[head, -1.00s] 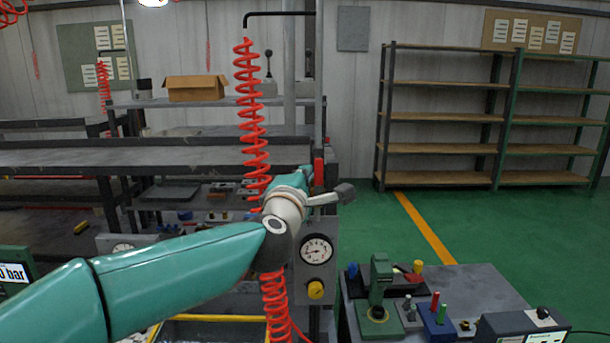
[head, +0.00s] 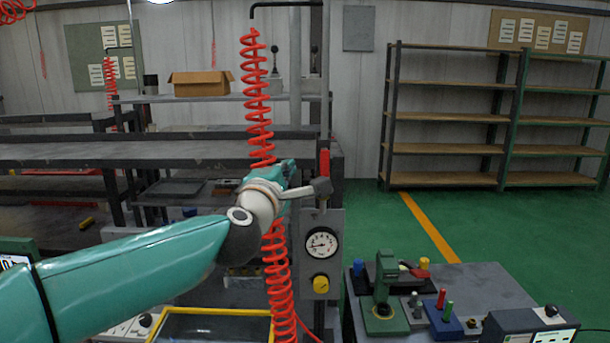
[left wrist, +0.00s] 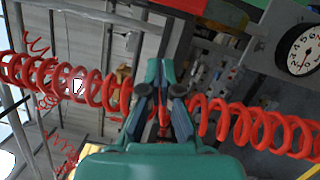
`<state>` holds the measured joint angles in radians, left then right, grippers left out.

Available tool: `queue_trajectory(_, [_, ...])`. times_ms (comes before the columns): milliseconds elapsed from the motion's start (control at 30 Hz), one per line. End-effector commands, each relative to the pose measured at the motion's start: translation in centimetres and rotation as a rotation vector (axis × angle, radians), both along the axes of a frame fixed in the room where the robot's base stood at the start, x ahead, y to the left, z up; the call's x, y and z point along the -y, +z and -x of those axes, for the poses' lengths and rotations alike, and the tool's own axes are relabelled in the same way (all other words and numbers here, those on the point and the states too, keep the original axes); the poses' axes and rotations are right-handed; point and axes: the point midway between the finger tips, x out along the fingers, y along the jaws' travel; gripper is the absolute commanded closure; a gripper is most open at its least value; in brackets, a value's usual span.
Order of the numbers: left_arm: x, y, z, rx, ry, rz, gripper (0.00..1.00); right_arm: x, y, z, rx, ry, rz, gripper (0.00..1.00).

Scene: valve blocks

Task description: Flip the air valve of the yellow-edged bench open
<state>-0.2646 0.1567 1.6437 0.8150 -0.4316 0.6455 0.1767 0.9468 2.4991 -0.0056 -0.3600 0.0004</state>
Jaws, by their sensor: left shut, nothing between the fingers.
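The air valve shows as an upright red lever (head: 324,163) on the post above the gauge panel (head: 321,262). Its lower end is partly covered by a dark block on my wrist. In the left wrist view a red bar at the top edge (left wrist: 180,5) looks like the same lever. A yellow edge (head: 215,310) shows low in front. My left gripper (head: 290,164) is left of the lever, pointing away. In the left wrist view its fingers (left wrist: 161,68) are shut and empty, apart from the red bar. My right gripper is out of view.
A red coiled hose (head: 259,110) hangs close to my left gripper and passes behind my wrist. The panel carries a round gauge (head: 321,243) and a yellow knob (head: 320,283). A grey table (head: 490,285) with fixtures stands at right. Green floor lies open beyond it.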

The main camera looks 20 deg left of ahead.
Motion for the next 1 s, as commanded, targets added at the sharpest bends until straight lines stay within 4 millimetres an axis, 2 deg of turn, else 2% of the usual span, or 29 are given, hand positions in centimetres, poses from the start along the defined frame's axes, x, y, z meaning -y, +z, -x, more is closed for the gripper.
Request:
queue_trajectory(33, [0.1, -0.1, 1.4, 0.003, -0.001, 0.002, 1.0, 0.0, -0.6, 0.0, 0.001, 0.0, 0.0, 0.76])
queue_trajectory(200, [0.5, 0.1, 4.9, 0.004, -0.003, 0.002, 1.0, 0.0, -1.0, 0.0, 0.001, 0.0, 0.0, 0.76])
queue_trajectory(400, [0.8, 0.1, 7.5, 0.002, -0.005, 0.002, 1.0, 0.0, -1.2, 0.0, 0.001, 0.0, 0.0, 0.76])
queue_trajectory(600, [0.8, 0.0, 8.2, -0.001, -0.004, 0.001, 1.0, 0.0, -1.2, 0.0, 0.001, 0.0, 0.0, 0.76])
queue_trajectory(1000, [0.9, 0.0, 8.1, 0.0, -0.006, 0.001, 1.0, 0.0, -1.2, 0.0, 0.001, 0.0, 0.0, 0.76])
